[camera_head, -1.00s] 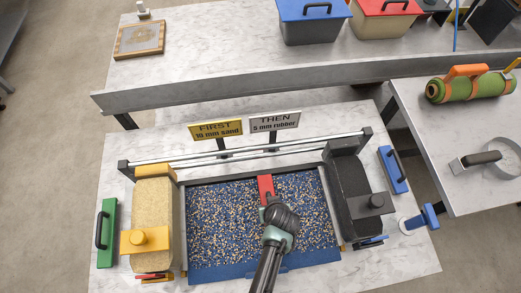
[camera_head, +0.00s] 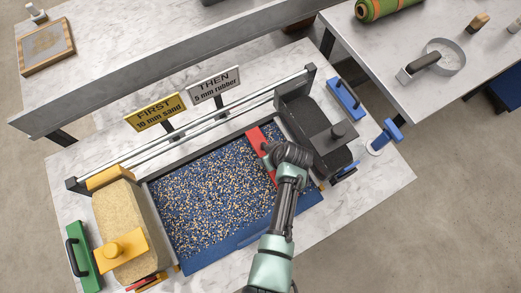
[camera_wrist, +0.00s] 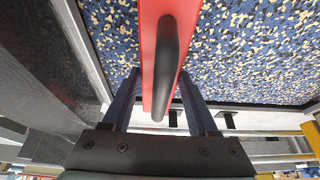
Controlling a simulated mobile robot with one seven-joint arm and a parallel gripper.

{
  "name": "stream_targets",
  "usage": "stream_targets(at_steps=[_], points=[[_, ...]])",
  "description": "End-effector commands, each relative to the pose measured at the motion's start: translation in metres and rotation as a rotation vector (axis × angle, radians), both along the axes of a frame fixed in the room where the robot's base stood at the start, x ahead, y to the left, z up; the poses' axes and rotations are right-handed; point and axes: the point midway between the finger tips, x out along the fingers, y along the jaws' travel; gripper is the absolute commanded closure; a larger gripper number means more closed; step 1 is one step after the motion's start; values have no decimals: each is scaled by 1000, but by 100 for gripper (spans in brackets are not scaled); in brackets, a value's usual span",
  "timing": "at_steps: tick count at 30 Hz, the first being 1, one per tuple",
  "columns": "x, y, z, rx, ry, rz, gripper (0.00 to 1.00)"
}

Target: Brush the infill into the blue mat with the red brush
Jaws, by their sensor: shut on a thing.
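The blue mat (camera_head: 245,239) lies in a frame on the near table. Speckled infill (camera_head: 205,190) of tan and pale grains covers most of it; the bare blue strip is along the near edge. The red brush (camera_head: 256,141) lies across the mat's right part, beside the black hopper. My gripper (camera_head: 271,153) is over the brush, and my arm hides part of it. In the wrist view, the gripper's fingers (camera_wrist: 159,92) are on both sides of the brush's black handle (camera_wrist: 167,65). Whether the bristles touch the mat is hidden.
The black hopper (camera_head: 330,145) is close on the brush's right; the yellow hopper (camera_head: 125,225) stands at the mat's left end. Metal rails (camera_head: 205,125) and two signs (camera_head: 155,111) are behind the mat. A blue-handled tool (camera_head: 385,136) lies at the right table edge.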

Motion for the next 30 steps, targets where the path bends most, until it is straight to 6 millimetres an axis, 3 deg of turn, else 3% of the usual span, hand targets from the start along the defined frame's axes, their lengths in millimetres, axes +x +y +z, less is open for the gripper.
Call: stream_targets(at_steps=[6, 17, 30], points=[[10, -16, -2, 0, 1, -3, 100], [10, -17, 0, -1, 2, -2, 100], [-13, 17, 1, 1, 4, 1, 100]])
